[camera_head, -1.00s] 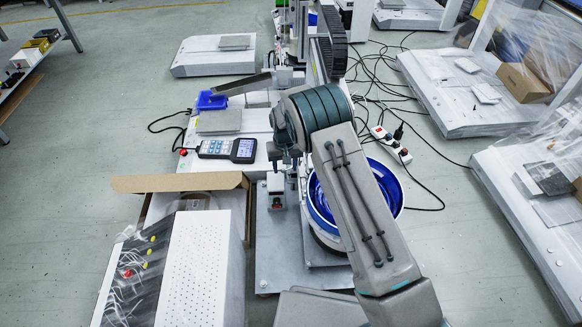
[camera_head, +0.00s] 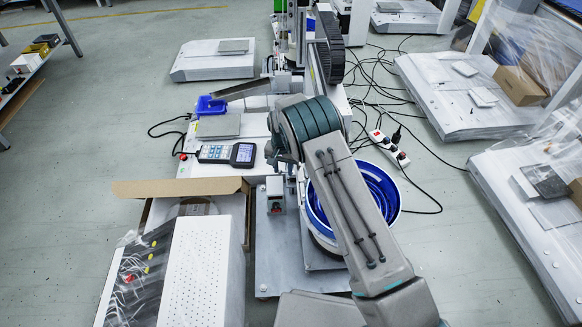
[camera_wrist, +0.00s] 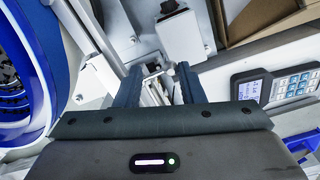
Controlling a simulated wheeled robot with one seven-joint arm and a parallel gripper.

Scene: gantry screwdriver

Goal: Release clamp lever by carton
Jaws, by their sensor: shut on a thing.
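My gripper (camera_wrist: 157,76) is in the wrist view, with its two dark fingers on either side of a small light metal part, seemingly the clamp lever (camera_wrist: 155,90). The gripper is shut on it. The lever's full shape and its base are partly hidden by the fingers and the gripper body. The open cardboard carton (camera_head: 180,187) lies left of my arm in the head view. Its brown edge also shows at the upper right of the wrist view (camera_wrist: 262,18). In the head view my arm hides the lever.
A blue-lined bowl feeder (camera_head: 389,190) stands close to the right of my arm. A handheld controller with a screen (camera_head: 228,153) lies on the machine base at left. A small block-like device (camera_head: 275,188) stands near the gripper. Cables and a power strip (camera_head: 390,147) lie on the floor.

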